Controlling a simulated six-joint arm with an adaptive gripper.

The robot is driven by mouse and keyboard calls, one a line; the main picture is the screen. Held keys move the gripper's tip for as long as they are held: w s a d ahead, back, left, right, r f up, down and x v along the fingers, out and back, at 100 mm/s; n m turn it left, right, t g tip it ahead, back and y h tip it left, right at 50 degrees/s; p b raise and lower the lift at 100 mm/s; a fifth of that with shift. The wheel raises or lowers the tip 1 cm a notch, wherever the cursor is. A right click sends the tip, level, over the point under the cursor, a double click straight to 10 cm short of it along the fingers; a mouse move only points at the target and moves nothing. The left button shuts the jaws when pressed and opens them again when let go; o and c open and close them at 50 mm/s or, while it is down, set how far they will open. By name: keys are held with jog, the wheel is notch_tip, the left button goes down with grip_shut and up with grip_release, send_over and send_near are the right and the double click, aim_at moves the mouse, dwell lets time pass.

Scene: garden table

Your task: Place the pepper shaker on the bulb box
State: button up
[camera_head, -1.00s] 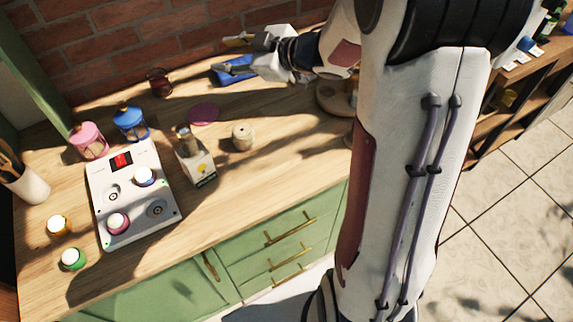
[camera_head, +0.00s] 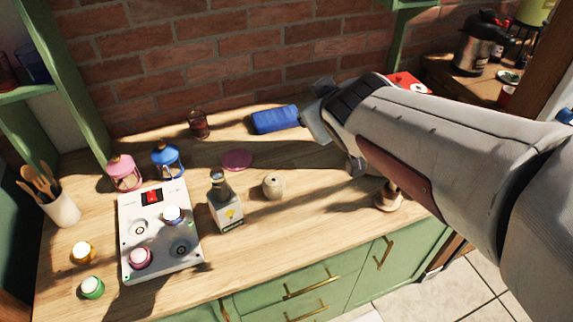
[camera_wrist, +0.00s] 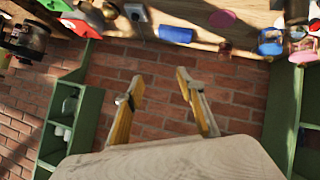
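The pepper shaker (camera_head: 219,184), a small glass-like shaker with a grey top, appears to stand upright on the bulb box (camera_head: 229,214). The white and grey box has a yellow bulb picture and sits on the counter, right of the switch panel. My gripper (camera_wrist: 157,82) is open and empty in the wrist view, its two yellow-sided fingers apart and facing the brick wall. In the head view my gripper is near the wall, right of the blue case, well away from the shaker, and its fingers are mostly hidden by my arm.
A blue case (camera_head: 275,119), dark red glass (camera_head: 198,124), pink disc (camera_head: 237,159) and beige jar (camera_head: 273,186) are on the counter. Pink (camera_head: 124,173) and blue (camera_head: 168,161) lanterns stand behind the switch panel (camera_head: 158,256). The counter's front right is mostly clear.

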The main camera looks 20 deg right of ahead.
jog(key=s+a+f+g+y, duration=0.1)
jog(key=s+a+f, duration=0.1)
jog(key=s, duration=0.4)
jog(key=s+a+f+m+g+y, duration=0.1)
jog(key=s+a+f+g, duration=0.1)
jog(key=s+a, duration=0.2)
jog(key=s+a+f+m+g+y, duration=0.1)
jog(key=s+a, duration=0.3)
jog(key=s, duration=0.6)
jog(key=shift+s+f+g, duration=0.15)
jog(key=shift+f+g, duration=0.35)
